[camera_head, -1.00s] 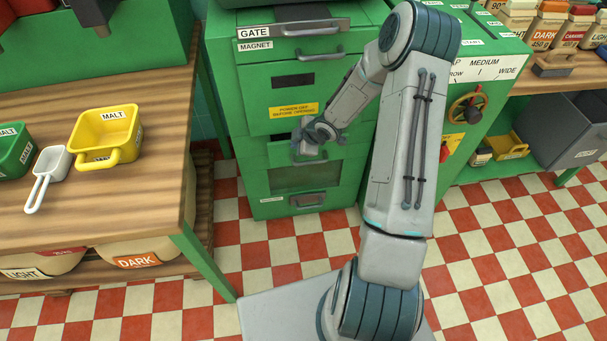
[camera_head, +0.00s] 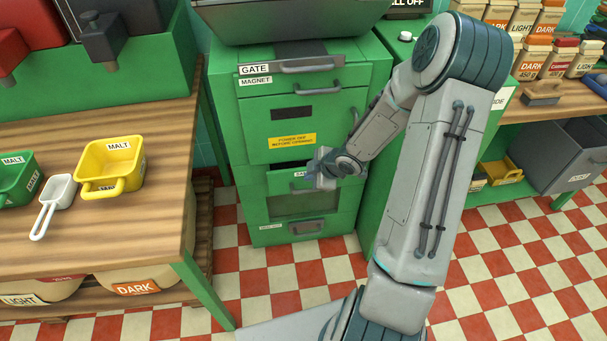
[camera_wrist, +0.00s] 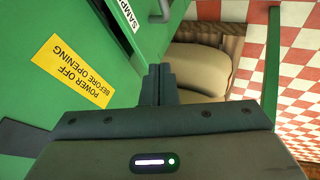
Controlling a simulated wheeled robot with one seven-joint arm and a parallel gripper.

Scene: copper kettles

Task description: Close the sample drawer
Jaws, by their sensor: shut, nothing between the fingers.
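The sample drawer (camera_head: 281,182) is in the green cabinet (camera_head: 236,160), below the yellow power-off notice. A dark gap shows above its front, so it looks partly pulled out; how far is hard to tell. Its label (camera_wrist: 130,12) and part of its handle (camera_wrist: 161,10) show at the top of the wrist view. My gripper (camera_head: 318,182) is in front of the drawer's right part and hides some of its front and label. In the wrist view the fingers (camera_wrist: 158,70) are together and empty. I cannot tell whether they touch the drawer.
Above are the magnet drawer (camera_head: 290,81) and the gate (camera_head: 290,60). A wooden table (camera_head: 130,225) with a yellow malt scoop (camera_head: 110,165) stands left. A grey bin (camera_head: 560,145) is at right. Checkered floor lies open in front.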

